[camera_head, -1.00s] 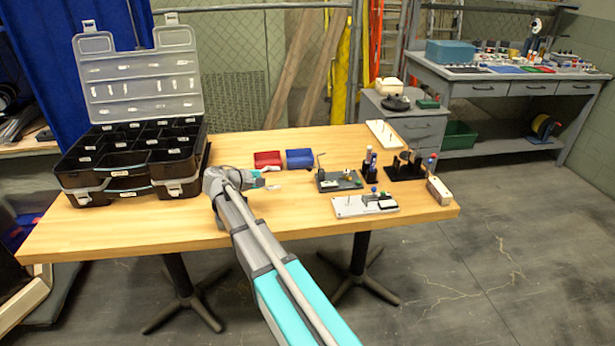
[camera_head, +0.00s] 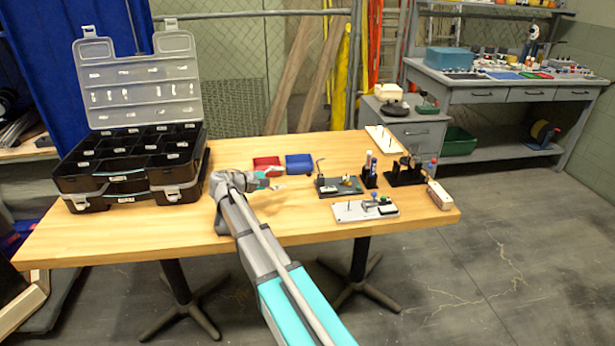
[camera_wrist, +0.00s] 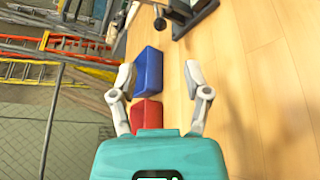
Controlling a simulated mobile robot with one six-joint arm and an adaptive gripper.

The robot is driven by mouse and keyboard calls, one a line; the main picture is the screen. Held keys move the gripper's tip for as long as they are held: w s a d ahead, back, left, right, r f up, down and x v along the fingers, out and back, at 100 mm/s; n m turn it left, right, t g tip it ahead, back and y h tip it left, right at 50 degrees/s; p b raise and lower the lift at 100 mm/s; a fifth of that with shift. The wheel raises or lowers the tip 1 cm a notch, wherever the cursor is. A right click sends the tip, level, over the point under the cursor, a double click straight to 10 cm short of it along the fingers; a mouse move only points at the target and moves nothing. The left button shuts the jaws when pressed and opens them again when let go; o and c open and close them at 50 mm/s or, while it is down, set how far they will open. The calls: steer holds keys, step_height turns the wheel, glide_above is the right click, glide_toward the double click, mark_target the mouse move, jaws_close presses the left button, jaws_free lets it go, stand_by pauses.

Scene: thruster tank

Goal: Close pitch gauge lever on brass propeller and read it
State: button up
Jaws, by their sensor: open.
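A dark-based fixture (camera_head: 338,186) stands on the right half of the wooden table, with a thin upright rod and a small brass-coloured part. It is too small to tell the propeller or the lever's position. Part of a dark fixture (camera_wrist: 188,18) with a black-knobbed lever (camera_wrist: 160,23) shows at the top of the wrist view. A pale plate (camera_head: 350,211) with a blue knob and a dark block lies in front of the dark fixture. My gripper (camera_head: 272,180) is open and empty, left of the fixtures; its spread fingers show in the wrist view (camera_wrist: 159,78).
Red (camera_head: 266,165) and blue (camera_head: 299,163) bins sit behind my gripper. A black open organizer (camera_head: 130,180) fills the left end. Dark holders (camera_head: 405,176) and a pale block (camera_head: 438,196) stand at the right. The table's front middle is clear apart from my arm.

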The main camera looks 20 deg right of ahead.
mark_target(308, 176)
steer(key=b+x, duration=0.2)
steer(key=x, duration=0.9)
steer(key=shift+d+f, duration=0.1)
steer(key=shift+c, duration=0.2)
jaws_close()
